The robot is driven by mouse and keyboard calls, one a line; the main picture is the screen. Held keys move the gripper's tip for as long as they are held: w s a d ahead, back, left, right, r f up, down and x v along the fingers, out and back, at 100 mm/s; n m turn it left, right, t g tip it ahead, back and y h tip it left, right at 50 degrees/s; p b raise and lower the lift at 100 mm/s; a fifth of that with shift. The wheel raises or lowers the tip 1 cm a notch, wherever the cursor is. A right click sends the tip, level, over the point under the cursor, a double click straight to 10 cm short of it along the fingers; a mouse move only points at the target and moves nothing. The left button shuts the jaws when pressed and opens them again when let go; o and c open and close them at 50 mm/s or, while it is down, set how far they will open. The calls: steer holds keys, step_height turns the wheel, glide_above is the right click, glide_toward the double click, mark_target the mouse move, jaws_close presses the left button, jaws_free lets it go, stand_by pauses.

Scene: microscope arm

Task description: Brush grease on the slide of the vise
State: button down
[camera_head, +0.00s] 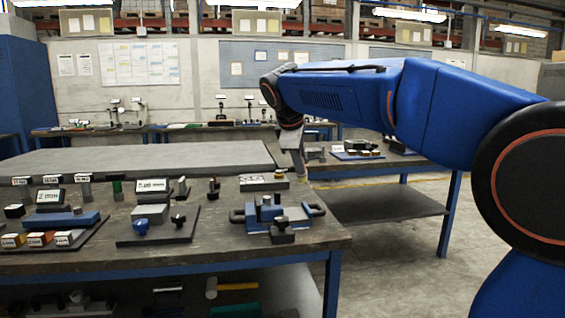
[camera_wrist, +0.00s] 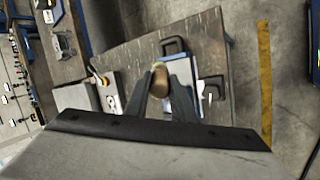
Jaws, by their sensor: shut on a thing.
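The vise (camera_head: 290,215) stands at the right front of the near bench, with a blue body and black clamps at both sides. In the wrist view it (camera_wrist: 202,72) lies beyond and partly behind my fingers. My gripper (camera_head: 299,174) hangs from the blue arm above the bench's right end, behind the vise in the picture. In the wrist view my gripper (camera_wrist: 166,84) is shut on a brown, rounded handle (camera_wrist: 160,80), seemingly the brush. Its bristles are hidden, and the vise slide cannot be made out clearly. I see no contact between the brush and the vise.
A grey plate (camera_head: 253,183) with a small yellow-topped item lies behind the vise. Dark trays (camera_head: 160,228) with blocks and small parts fill the bench to the left. Another bench (camera_head: 350,170) stands behind on the right. The floor (camera_head: 405,265) at right is open.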

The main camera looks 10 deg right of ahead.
steer(key=shift+a+f, duration=0.15)
steer(key=shift+f, duration=2.35)
